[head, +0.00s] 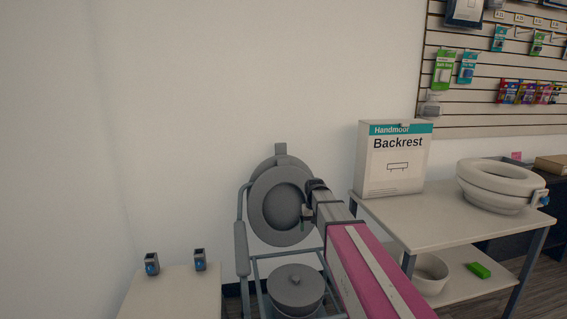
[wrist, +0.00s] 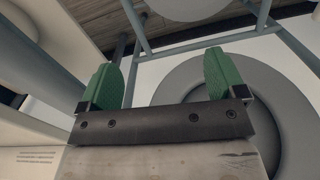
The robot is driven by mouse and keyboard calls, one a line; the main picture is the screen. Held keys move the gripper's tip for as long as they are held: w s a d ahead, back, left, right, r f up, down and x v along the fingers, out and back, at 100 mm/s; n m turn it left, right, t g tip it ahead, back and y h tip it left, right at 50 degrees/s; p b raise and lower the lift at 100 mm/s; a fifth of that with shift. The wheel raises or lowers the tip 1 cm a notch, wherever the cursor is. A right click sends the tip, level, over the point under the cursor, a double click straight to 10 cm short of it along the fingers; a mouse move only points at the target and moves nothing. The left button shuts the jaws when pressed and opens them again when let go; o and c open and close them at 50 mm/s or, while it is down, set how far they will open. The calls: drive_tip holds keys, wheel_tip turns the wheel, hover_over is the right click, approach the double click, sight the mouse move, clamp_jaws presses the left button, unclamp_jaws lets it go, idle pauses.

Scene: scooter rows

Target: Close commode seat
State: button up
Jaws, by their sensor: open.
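The commode is a blue-grey tube frame (head: 241,240) against the wall. Its round grey seat (head: 262,220) stands raised and upright, with a grey disc-like lid (head: 268,165) behind it. A lidded grey pot (head: 295,290) sits low in the frame. My gripper (head: 306,217) is at the right side of the raised seat; whether it touches is unclear. In the wrist view, my gripper's green fingers (wrist: 162,76) are spread with nothing between them. A large round grey part (wrist: 275,80), apparently the seat, lies behind the right finger. My arm hides part of the commode's right side.
A table (head: 440,212) on the right holds a Backrest box (head: 394,165) and a white raised toilet seat (head: 500,182). Its lower shelf has a white bowl (head: 432,272) and a green item (head: 478,270). A low white surface (head: 172,295) with two small devices is at left.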

drive_tip(key=w+a+r, duration=0.3)
drive_tip(key=w+r, duration=0.4)
drive_tip(key=r, duration=0.1)
drive_tip(key=w+a+r, duration=0.4)
drive_tip(key=w+r, duration=0.4)
wheel_tip(320, 180, up, 16)
drive_tip(key=n, duration=0.1)
hover_over(283, 161)
drive_tip(key=shift+w, duration=0.45)
wheel_tip(283, 161, down, 11)
drive_tip(key=shift+r, duration=0.2)
